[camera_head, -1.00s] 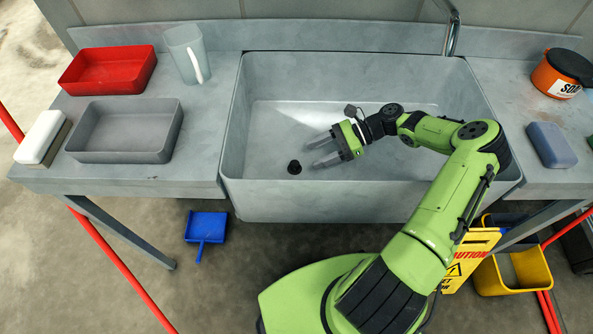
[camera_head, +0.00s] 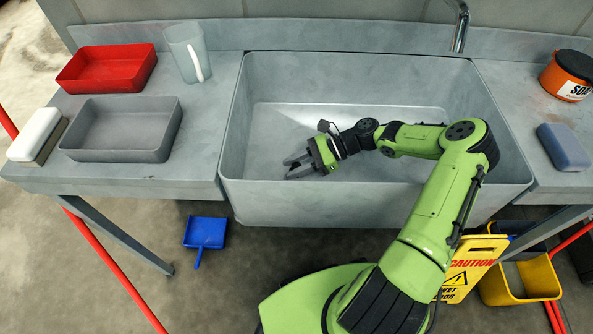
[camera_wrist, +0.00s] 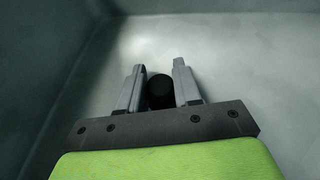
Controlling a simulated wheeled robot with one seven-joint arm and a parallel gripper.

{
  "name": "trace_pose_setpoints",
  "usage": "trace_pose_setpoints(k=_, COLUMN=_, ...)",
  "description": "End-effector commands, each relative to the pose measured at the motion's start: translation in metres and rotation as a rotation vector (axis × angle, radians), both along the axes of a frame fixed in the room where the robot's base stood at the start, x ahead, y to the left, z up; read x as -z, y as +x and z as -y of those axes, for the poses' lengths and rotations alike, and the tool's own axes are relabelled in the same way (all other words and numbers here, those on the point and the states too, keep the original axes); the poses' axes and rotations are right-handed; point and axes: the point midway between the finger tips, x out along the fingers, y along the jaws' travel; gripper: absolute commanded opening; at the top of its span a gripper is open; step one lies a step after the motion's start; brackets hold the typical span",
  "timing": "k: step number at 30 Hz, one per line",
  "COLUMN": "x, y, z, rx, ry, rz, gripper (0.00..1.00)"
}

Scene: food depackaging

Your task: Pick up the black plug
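The black plug (camera_wrist: 160,90) shows in the wrist view as a dark round shape between the two grey fingers of my gripper (camera_wrist: 159,66). The fingers are open on either side of it, and their tips reach past it. A narrow gap shows at the right finger; whether the left finger touches the plug I cannot tell. In the head view my gripper (camera_head: 287,168) is low in the left part of the sink (camera_head: 300,202), near its front wall. There the plug is mostly hidden by the fingers.
The sink walls surround my gripper, with the front and left walls close. A grey tray (camera_head: 120,155), a red tray (camera_head: 107,87), a clear jug (camera_head: 183,55) and a brush (camera_head: 34,133) stand on the left counter. A soap tub (camera_head: 566,80) and a blue sponge (camera_head: 564,146) are right.

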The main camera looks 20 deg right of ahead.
Motion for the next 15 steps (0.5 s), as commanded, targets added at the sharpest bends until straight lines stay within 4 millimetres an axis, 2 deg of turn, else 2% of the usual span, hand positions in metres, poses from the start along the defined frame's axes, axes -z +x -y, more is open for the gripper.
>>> trace_pose_setpoints(k=1, x=0.0, y=0.0, z=0.0, rx=0.0, ry=0.0, rz=0.0, gripper=0.1)
trace_pose_setpoints(k=3, x=0.0, y=0.0, z=0.0, rx=0.0, ry=0.0, rz=0.0, gripper=0.03)
trace_pose_setpoints(k=10, x=-0.005, y=0.0, z=0.0, rx=0.0, ry=0.0, rz=0.001, gripper=0.02)
trace_pose_setpoints(k=15, x=-0.045, y=0.0, z=0.001, rx=0.0, ry=-0.002, rz=0.003, gripper=0.02)
